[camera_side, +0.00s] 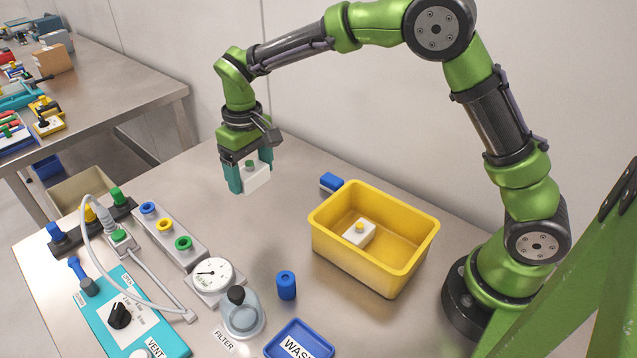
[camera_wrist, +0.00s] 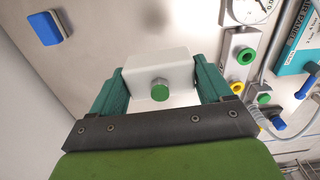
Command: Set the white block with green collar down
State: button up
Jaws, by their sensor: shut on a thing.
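My gripper (camera_side: 250,178) has teal fingers and is shut on the white block with green collar (camera_side: 257,177). In the side view it holds the block above the steel table, left of the yellow bin. In the wrist view the white block (camera_wrist: 160,69) sits between the two fingers (camera_wrist: 160,88), with its green round collar (camera_wrist: 160,90) towards the camera. A dark blurred shadow shows on the table beyond the block. The block looks clear of the table, though the exact height is hard to tell.
A port strip (camera_side: 166,235), gauge (camera_side: 212,274), flask (camera_side: 242,316), blue cylinder (camera_side: 286,286) and teal panel (camera_side: 133,318) stand in front. Bare table (camera_side: 255,232) lies between.

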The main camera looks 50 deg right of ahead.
jog(key=s+a+f, duration=0.2)
jog(key=s, duration=0.3)
send_over(266, 241)
jog(key=shift+m, duration=0.4)
notch_tip(266, 241, down, 5)
jog(key=shift+s+f, duration=0.1)
jog(key=shift+f, duration=2.2)
jog(key=shift+f, duration=0.1)
jog(key=o, duration=1)
